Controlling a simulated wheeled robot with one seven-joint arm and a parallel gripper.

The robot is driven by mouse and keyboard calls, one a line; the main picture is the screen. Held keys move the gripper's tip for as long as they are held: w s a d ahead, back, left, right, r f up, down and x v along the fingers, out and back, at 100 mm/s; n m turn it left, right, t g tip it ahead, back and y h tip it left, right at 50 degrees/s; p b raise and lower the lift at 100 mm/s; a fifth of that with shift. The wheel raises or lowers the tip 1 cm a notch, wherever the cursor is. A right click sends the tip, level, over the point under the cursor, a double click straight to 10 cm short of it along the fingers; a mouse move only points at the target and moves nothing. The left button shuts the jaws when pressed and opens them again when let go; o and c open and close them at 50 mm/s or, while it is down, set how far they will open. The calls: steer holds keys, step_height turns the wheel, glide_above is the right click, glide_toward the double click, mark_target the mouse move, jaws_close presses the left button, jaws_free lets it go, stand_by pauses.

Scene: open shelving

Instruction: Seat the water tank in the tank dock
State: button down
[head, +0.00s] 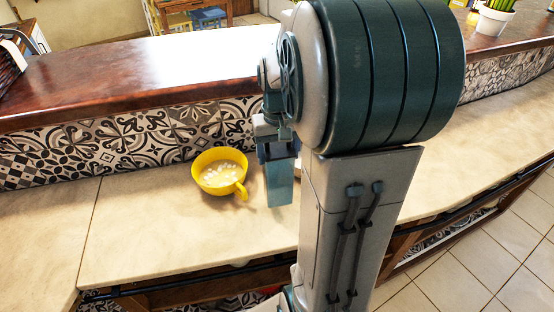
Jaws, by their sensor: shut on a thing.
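My gripper (279,188) hangs fingers-down over the pale counter, right of the yellow cup. One blue-grey finger shows. The other is hidden behind my arm. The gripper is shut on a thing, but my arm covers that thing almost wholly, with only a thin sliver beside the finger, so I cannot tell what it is. I cannot make out the water tank or the tank dock in this view.
A yellow cup (219,173) with pale contents and small white bits stands on the pale counter (130,225), close left of my gripper. A raised dark wooden ledge (110,82) runs behind, above patterned tiles (100,145). The counter's left part is clear. A potted plant (492,20) stands far right.

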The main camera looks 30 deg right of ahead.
steer(key=shift+f+p, duration=0.35)
steer(key=shift+f, duration=1.75)
steer(key=shift+f, duration=0.15)
steer(key=shift+c, duration=1.2)
jaws_free()
steer(key=shift+r, duration=0.2)
